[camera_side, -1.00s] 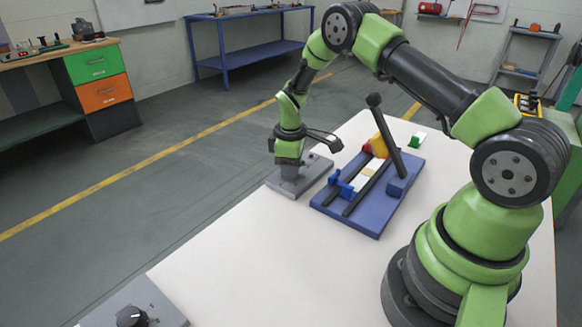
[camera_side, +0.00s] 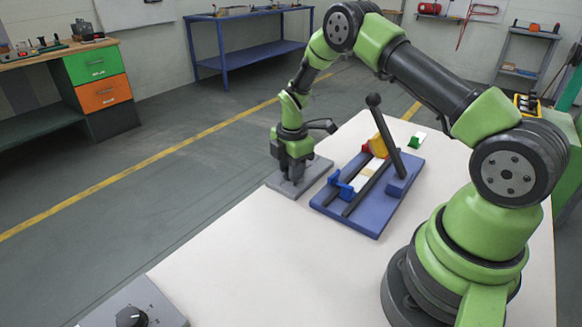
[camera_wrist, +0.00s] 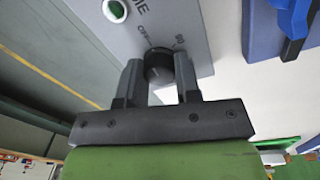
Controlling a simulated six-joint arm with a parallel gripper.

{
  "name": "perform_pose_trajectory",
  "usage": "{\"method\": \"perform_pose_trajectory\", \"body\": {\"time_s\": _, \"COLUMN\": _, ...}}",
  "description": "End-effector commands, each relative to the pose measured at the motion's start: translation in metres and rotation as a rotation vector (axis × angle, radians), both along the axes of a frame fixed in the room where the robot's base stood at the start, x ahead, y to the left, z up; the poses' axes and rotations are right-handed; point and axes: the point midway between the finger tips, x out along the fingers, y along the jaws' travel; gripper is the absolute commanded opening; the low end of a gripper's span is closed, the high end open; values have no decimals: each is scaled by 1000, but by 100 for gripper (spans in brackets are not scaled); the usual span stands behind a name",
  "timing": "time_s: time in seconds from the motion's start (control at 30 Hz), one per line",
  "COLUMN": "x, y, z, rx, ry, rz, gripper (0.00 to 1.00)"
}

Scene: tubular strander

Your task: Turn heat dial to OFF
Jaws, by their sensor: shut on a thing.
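A black round dial (camera_wrist: 159,66) sits on a grey control box (camera_wrist: 185,18), which also shows in the side view (camera_side: 310,178). My gripper (camera_wrist: 160,72) is shut on this dial, one finger on each side; in the side view my gripper (camera_side: 292,176) points down at the box. The dial's pointer is not clear. A second grey box (camera_side: 165,302) with a black dial (camera_side: 131,317) stands at the near left table corner; its label is unreadable.
A small green-and-white piece (camera_side: 416,141) lies behind. The white table (camera_side: 240,255) is clear between the two boxes.

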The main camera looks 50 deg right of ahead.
Motion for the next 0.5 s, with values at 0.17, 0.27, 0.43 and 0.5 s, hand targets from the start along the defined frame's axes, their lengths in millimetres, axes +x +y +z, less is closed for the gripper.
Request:
{"method": "perform_pose_trajectory", "body": {"time_s": 0.17, "x": 0, "y": 0, "z": 1, "rx": 1, "ry": 0, "rz": 58, "gripper": 7}}
{"method": "perform_pose_trajectory", "body": {"time_s": 0.27, "x": 0, "y": 0, "z": 1, "rx": 0, "ry": 0, "rz": 75, "gripper": 7}}
{"method": "perform_pose_trajectory", "body": {"time_s": 0.43, "x": 0, "y": 0, "z": 1, "rx": 1, "ry": 1, "rz": 88, "gripper": 7}}
{"method": "perform_pose_trajectory", "body": {"time_s": 0.5, "x": 0, "y": 0, "z": 1, "rx": 1, "ry": 1, "rz": 89, "gripper": 7}}
